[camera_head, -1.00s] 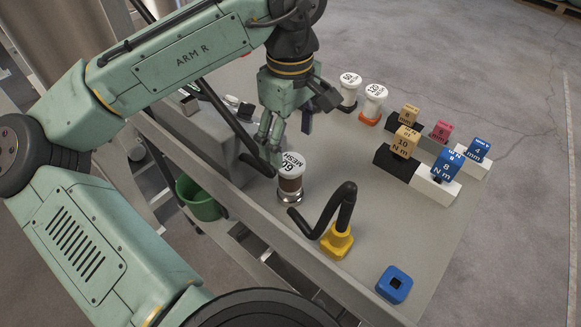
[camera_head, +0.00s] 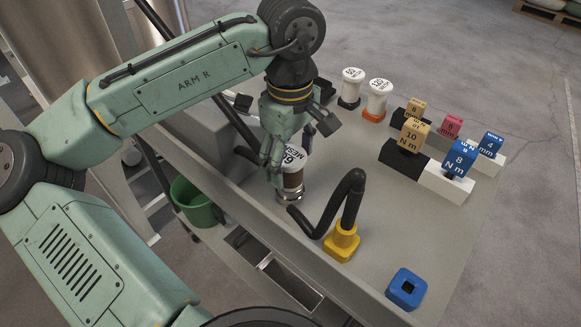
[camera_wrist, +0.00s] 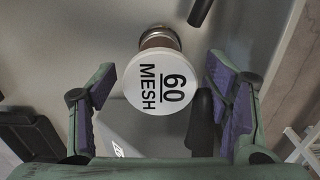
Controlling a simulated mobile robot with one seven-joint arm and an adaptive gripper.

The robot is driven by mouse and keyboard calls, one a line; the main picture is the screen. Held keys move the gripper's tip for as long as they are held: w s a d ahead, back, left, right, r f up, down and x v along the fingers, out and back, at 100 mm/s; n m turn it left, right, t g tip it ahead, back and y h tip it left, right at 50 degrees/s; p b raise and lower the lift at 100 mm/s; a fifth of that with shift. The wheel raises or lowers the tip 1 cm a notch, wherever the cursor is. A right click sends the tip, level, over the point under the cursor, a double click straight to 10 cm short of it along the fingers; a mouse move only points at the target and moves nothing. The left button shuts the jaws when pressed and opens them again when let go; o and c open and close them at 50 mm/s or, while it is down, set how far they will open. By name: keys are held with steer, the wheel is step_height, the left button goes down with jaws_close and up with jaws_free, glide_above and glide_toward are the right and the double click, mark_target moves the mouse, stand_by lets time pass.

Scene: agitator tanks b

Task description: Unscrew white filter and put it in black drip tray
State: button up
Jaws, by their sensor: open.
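The filter has a round white cap (camera_head: 290,157) marked 60 MESH, a brown body (camera_head: 293,180) and a metal base. It stands upright on the grey bench. My gripper (camera_head: 271,165) is beside it in the head view and hides the cap's left part. In the wrist view, the white cap (camera_wrist: 157,85) lies between the two open fingers (camera_wrist: 162,76), with a gap on each side; I cannot tell whether the fingers reach down to its height. I cannot make out a black drip tray for certain; a dark object (camera_wrist: 30,130) shows at the left of the wrist view.
A bent black handle on a yellow base (camera_head: 341,240) stands close in front of the filter. A blue block (camera_head: 407,288) is near the bench corner. Two white-topped pieces (camera_head: 352,85) (camera_head: 377,97) and several labelled blocks (camera_head: 412,140) stand farther back. A green bucket (camera_head: 196,203) is below the edge.

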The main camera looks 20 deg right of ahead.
steer(key=m+p, duration=0.2)
steer(key=shift+r+m, duration=0.25)
steer(key=shift+m, duration=0.15)
steer(key=shift+m+p, duration=0.3)
steer(key=shift+m, duration=0.5)
steer(key=m+p, duration=0.1)
steer(key=m, duration=0.5)
steer(key=shift+f+p, duration=0.15)
steer(key=shift+p, duration=0.25)
steer(key=shift+m, duration=0.8)
steer(key=m+p, duration=0.2)
steer(key=m, duration=0.2)
steer(key=shift+m, duration=0.9)
steer(key=m, duration=0.4)
steer(key=shift+f, duration=0.1)
